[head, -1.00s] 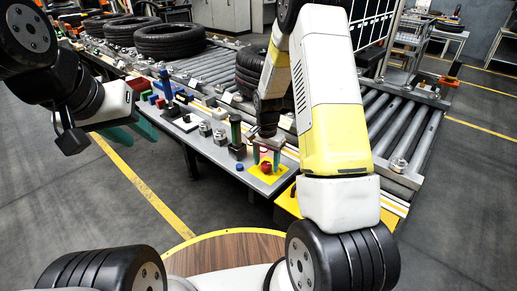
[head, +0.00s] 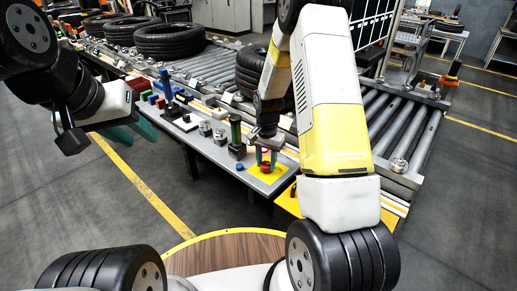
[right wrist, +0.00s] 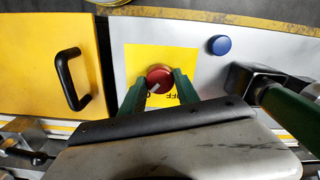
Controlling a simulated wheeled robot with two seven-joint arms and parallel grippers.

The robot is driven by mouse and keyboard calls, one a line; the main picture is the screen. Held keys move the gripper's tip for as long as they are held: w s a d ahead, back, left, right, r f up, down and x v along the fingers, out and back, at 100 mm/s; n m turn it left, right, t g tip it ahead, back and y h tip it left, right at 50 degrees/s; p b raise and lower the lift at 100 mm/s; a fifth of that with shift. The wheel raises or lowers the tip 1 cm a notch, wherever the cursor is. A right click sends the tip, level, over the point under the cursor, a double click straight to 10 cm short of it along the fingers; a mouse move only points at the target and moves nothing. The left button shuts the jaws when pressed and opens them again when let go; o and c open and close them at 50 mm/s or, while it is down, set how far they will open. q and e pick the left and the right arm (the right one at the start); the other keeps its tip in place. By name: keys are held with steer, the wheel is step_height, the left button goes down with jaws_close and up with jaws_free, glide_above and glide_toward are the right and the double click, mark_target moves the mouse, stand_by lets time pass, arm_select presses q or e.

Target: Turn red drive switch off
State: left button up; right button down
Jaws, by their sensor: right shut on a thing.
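The red drive switch (head: 266,168) is a round red knob on a yellow square plate near the right end of the grey control panel. In the right wrist view the red knob (right wrist: 159,76) sits between the two green fingers, and part of the word OFF shows on the plate below it. My right gripper (head: 267,160) reaches down from above and is shut on the red knob. It also shows in the right wrist view (right wrist: 160,90). My left gripper (head: 138,132) hangs in the air left of the panel, its teal fingers apart and empty.
A blue button (right wrist: 219,45) lies beside the yellow plate. A green-topped lever (head: 236,133) stands close to the right gripper. A yellow cover with a black handle (right wrist: 72,80) is on the other side. Behind is a roller conveyor with tyres (head: 170,39).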

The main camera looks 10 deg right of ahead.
steer(key=n, duration=0.8)
steer(key=shift+n, duration=0.4)
steer(key=n, duration=0.4)
steer(key=shift+n, duration=2)
steer(key=c, duration=0.9)
jaws_free()
steer(key=shift+r, duration=0.1)
